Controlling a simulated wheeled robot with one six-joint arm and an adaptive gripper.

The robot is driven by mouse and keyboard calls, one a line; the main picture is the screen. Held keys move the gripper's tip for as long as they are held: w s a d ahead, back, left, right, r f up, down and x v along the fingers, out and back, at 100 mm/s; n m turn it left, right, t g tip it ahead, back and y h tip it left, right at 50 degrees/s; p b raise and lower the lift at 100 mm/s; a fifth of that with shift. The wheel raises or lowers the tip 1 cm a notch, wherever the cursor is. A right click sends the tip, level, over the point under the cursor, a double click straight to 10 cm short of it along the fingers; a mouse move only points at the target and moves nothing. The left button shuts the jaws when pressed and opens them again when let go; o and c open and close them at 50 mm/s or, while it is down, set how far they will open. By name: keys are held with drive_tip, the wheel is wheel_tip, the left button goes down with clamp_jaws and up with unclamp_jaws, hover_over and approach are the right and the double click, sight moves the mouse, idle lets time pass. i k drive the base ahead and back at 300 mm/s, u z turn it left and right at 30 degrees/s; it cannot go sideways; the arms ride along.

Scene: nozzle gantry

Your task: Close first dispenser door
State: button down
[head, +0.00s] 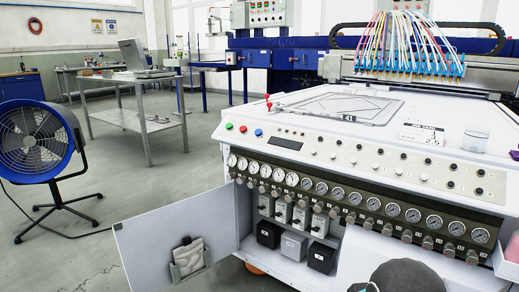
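The dispenser door (150,237) is a white panel on the front of the white nozzle machine (300,142). It stands wide open, swung out to the left from the left side of the cabinet opening. A pale pouch or holder (188,258) is on its inner face. The open compartment shows two black boxes (269,234) and a grey box (293,244), with several switch units (281,210) above them. A dark grey rounded part of my arm shows at the bottom right, in front of the machine. My gripper is not in view.
A row of gauges (308,184) and knobs runs above the compartment. A blue fan (38,142) on a stand is at the left, with a cable on the floor. A metal table (140,118) stands behind.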

sight(146, 242)
drive_tip(key=u, duration=2.05)
drive_tip(key=i, duration=3.75)
drive_tip(key=z, duration=3.6)
drive_tip(key=k, duration=0.2)
drive_tip(key=z, duration=0.25)
